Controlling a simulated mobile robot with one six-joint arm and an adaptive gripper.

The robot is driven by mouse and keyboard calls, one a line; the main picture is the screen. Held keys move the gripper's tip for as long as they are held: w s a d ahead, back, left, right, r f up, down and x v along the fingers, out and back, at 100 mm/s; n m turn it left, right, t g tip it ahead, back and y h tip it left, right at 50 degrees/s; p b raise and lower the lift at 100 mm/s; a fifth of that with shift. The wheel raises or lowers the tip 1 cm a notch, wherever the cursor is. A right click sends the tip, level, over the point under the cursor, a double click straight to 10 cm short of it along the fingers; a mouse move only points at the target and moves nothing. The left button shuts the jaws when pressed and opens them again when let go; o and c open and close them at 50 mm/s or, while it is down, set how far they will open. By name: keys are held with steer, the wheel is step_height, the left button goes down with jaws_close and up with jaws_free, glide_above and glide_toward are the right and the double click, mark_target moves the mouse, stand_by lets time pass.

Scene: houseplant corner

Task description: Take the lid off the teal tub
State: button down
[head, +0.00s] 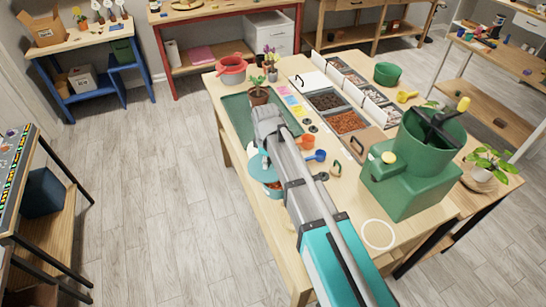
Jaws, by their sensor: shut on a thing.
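The teal tub (271,192) stands near the left front edge of the wooden table, partly hidden by my arm. Its pale teal lid (257,164) is above it, tilted, and a strip of reddish-brown contents shows between lid and tub rim. My gripper (266,146) is over the lid and shut on it. The fingertips are small and mostly hidden by my wrist, so the exact grip cannot be seen.
A green tray (237,112) with a potted plant (259,94) lies behind the tub. Blue (316,156) and orange (305,141) scoops lie to the right. A large green container (405,185) stands at the right. A white ring (378,235) marks bare tabletop in front.

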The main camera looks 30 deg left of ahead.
steer(key=s+a+r+p, duration=0.3)
steer(key=s+r, duration=0.1)
steer(key=s, duration=0.4)
steer(key=shift+s+a, duration=0.2)
stand_by(0.3)
steer(key=shift+f+b, duration=0.8)
steer(key=shift+f, duration=0.1)
steer(key=shift+s, duration=0.1)
